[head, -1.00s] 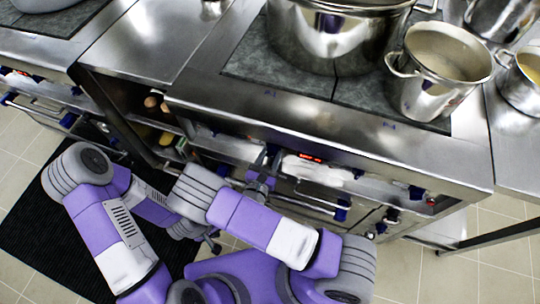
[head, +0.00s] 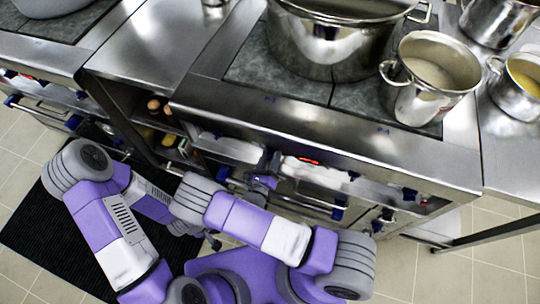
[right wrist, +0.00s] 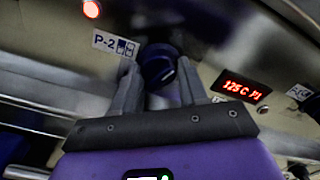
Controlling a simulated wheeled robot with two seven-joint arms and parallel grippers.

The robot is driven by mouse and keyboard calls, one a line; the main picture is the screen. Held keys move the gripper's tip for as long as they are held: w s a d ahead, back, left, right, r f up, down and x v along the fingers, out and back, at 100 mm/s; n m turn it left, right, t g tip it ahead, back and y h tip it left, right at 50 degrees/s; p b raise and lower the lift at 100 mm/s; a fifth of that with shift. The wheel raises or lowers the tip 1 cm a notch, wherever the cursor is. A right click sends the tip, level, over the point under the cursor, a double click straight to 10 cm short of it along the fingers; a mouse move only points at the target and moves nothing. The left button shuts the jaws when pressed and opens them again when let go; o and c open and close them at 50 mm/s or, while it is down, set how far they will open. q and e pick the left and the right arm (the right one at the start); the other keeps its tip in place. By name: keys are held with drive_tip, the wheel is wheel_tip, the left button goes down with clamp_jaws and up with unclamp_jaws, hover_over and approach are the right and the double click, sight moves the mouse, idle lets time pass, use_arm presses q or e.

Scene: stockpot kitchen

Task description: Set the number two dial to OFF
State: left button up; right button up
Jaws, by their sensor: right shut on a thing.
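The number two dial (right wrist: 158,66) is a dark blue round knob on the metal front panel, beside a label reading P-2 (right wrist: 115,44) in the right wrist view. My right gripper (right wrist: 157,72) has one finger on each side of the dial and is shut on it. The dial's pointer and OFF mark cannot be made out. In the head view my right gripper (head: 268,165) is at the stove's front, below the counter edge, and hides the dial. My left forearm lies low at the left, and its gripper's fingers cannot be made out.
A red display (right wrist: 241,88) appears to read 125C P1. A red lamp (right wrist: 91,8) glows at the upper left. A large stockpot (head: 335,45) and a smaller pot (head: 430,100) stand on the stove top (head: 300,85). Other blue knobs line the front.

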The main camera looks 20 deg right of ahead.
use_arm(q)
drive_tip(key=shift+r+p, duration=0.9)
drive_tip(key=shift+r, duration=0.15)
use_arm(e)
drive_tip(key=shift+n, duration=2.3)
drive_tip(key=o, duration=1.1)
drive_tip(key=shift+d, duration=0.1)
drive_tip(key=shift+c, duration=0.2)
